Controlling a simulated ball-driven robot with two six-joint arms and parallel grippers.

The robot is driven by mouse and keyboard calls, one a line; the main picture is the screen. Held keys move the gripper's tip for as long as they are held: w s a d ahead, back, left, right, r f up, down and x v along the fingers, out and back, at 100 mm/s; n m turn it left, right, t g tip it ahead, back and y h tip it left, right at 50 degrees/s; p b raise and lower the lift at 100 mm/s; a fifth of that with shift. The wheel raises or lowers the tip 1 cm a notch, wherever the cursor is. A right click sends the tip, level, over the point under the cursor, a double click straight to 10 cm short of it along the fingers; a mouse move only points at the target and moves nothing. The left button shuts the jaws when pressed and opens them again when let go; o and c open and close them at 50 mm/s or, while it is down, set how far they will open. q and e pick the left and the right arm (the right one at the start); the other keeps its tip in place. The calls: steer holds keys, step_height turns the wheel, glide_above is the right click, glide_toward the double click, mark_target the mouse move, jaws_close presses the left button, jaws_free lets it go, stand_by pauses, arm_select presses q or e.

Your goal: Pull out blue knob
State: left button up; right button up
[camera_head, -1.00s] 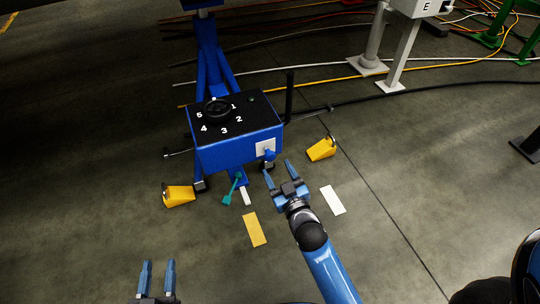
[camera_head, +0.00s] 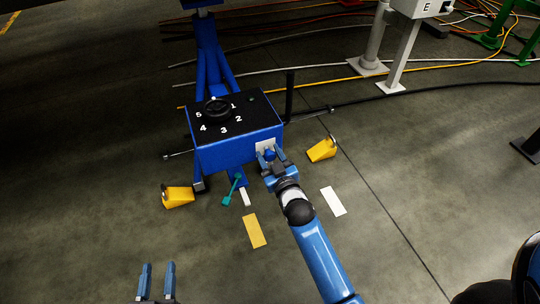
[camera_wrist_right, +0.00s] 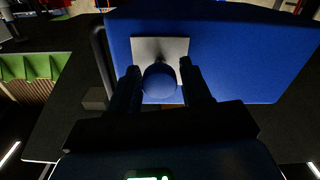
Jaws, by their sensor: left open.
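The blue knob (camera_head: 270,154) sticks out from a light square plate (camera_head: 262,146) on the front of the blue box (camera_head: 225,152). In the right wrist view the round knob (camera_wrist_right: 160,82) sits between the two dark fingers of my right gripper (camera_wrist_right: 159,80), in front of the plate (camera_wrist_right: 146,50). A small gap shows on each side, wider on the right, so the right gripper looks open around the knob. In the head view the right gripper (camera_head: 271,157) is at the plate. My left gripper (camera_head: 157,268) is open and empty at the bottom left.
The box top has a black dial (camera_head: 217,108) with numbers. A teal lever (camera_head: 232,190) hangs below the box. Yellow wedges stand at left (camera_head: 178,196) and right (camera_head: 322,150). A yellow strip (camera_head: 255,231) and a white strip (camera_head: 333,201) lie on the floor.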

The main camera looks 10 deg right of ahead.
mark_target(271, 158)
jaws_close()
steer(key=shift+p+v, duration=0.35)
steer(key=shift+v, duration=1.3)
steer(key=shift+f, duration=0.1)
steer(key=shift+o, duration=1.6)
jaws_free()
steer(key=shift+s, duration=0.1)
steer(key=shift+d, duration=0.1)
